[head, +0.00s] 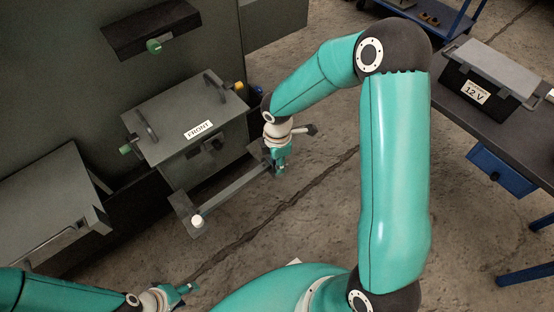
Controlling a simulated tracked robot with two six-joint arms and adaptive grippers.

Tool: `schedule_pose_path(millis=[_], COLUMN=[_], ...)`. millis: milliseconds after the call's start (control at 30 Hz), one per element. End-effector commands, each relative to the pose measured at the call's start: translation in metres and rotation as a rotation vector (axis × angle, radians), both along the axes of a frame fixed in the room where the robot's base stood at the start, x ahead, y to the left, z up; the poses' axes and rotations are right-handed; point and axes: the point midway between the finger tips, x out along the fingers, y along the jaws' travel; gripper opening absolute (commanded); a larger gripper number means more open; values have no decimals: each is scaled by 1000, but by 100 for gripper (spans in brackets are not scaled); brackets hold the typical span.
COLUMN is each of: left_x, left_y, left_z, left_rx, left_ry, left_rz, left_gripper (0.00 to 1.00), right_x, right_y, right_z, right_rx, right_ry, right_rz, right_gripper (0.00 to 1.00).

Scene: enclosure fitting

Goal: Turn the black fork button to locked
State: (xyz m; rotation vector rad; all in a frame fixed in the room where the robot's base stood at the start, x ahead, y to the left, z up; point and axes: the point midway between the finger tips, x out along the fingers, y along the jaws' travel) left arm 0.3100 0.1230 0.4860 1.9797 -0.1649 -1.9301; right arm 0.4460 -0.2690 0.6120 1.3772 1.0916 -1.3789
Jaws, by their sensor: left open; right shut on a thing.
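The grey fork (226,188) sticks out low in front of the box labelled FRONT (170,130). My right gripper (279,170) points down at the fork's right end. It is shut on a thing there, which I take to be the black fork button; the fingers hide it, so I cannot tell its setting. A white button (197,221) stands on the fork's left end, clear of both grippers. My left gripper (189,289) is open and empty over the floor at the lower left.
The box has two handles, a green knob (125,149) on its left and a yellow knob (238,86) on its right. A grey cabinet (40,200) stands at left. A bench at right carries a 12 V case (490,75). Concrete floor in the middle is clear.

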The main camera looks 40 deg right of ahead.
Motion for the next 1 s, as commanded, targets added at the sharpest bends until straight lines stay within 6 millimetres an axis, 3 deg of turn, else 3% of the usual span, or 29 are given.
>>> schedule_pose_path(millis=[433, 467, 600, 1000], left_x=[0, 0, 0, 0], left_y=[0, 0, 0, 0], left_z=[1, 1, 1, 1], left_rx=[0, 0, 0, 0], left_ry=[0, 0, 0, 0], left_rz=[0, 0, 0, 0], left_gripper=[50, 50, 50, 50], right_x=[1, 1, 1, 1], right_y=[-1, -1, -1, -1], right_z=[0, 0, 0, 5], right_rx=[-2, -2, -2, -2], right_ry=[-3, -3, -3, -3], right_rz=[13, 13, 13, 11], right_gripper=[0, 29, 52, 53])
